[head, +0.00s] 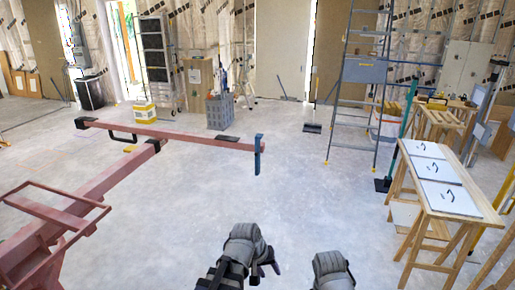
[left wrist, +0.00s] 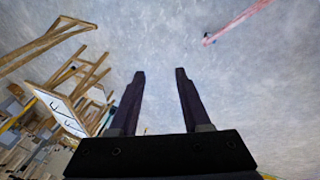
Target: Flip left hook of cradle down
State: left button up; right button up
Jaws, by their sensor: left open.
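The red cradle bar (head: 185,134) of the lift spans the left middle of the head view, on the end of a red boom. A blue hook (head: 257,158) stands upright at its right end and reaches below the bar. A black loop (head: 122,138) hangs near the far left end. My left gripper (head: 264,272) is low in the head view, well apart from the cradle. Its fingers (left wrist: 160,74) are apart and empty in the left wrist view, where a red bar (left wrist: 240,20) shows at upper right. My right arm shows at the bottom edge; its gripper is hidden.
A wooden trestle table (head: 455,202) with white panels stands at right. A stepladder (head: 357,70) stands behind it. The concrete floor between my arms and the hook is clear.

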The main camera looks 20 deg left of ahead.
pick_arm(q)
jog(key=w+d+r+n+t+h, duration=0.25)
jog(key=w+r+n+t, duration=0.25)
jog(key=w+r+n, duration=0.35)
jog(key=n+t+y, duration=0.5)
jog(key=n+t, duration=0.5)
jog(key=n, duration=1.4)
send_near(256, 167)
jog(key=w, duration=0.4)
jog(key=shift+h, duration=0.25)
jog(key=shift+w+d, duration=0.15)
jog(key=shift+w, duration=3.7)
jog(key=shift+s, duration=0.1)
grip_shut()
